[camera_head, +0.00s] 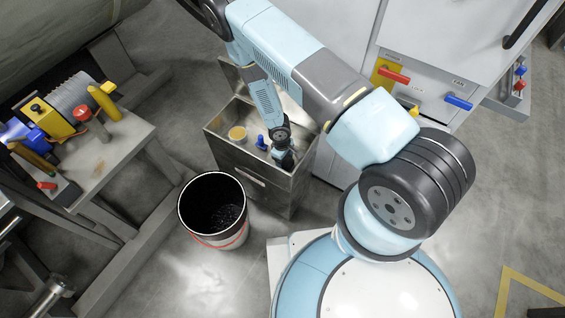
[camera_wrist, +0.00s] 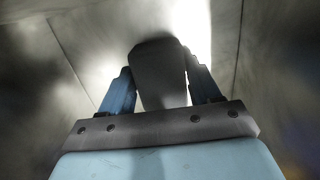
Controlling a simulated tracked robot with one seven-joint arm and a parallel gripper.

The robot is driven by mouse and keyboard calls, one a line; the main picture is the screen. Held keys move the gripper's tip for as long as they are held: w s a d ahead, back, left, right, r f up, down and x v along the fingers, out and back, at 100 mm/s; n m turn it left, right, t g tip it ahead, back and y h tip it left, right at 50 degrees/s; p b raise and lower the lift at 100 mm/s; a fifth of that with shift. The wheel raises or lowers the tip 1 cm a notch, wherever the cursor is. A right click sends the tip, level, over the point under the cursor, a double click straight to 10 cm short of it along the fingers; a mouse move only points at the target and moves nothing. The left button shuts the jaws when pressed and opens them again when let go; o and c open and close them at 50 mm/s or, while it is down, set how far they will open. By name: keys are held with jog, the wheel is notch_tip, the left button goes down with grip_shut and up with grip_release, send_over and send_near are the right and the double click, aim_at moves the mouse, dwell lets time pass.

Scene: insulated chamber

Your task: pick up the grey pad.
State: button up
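The grey pad (camera_wrist: 160,68) is a dark grey block in the wrist view, between the two blue fingers of my gripper (camera_wrist: 158,82). One finger is on each side of it, with the tips close to its edges. I cannot tell whether the fingers press on it or stand slightly apart. In the head view my gripper (camera_head: 283,154) is low inside an open metal box (camera_head: 250,183), near its right end. The pad cannot be made out there.
In the box, a yellow round thing (camera_head: 237,133) and a small blue thing (camera_head: 261,143) stand left of my gripper. Box walls are close around it.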

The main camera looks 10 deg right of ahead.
jog(key=c, duration=0.6)
jog(key=shift+r, duration=5)
jog(key=o, duration=0.5)
jog(key=shift+c, duration=2)
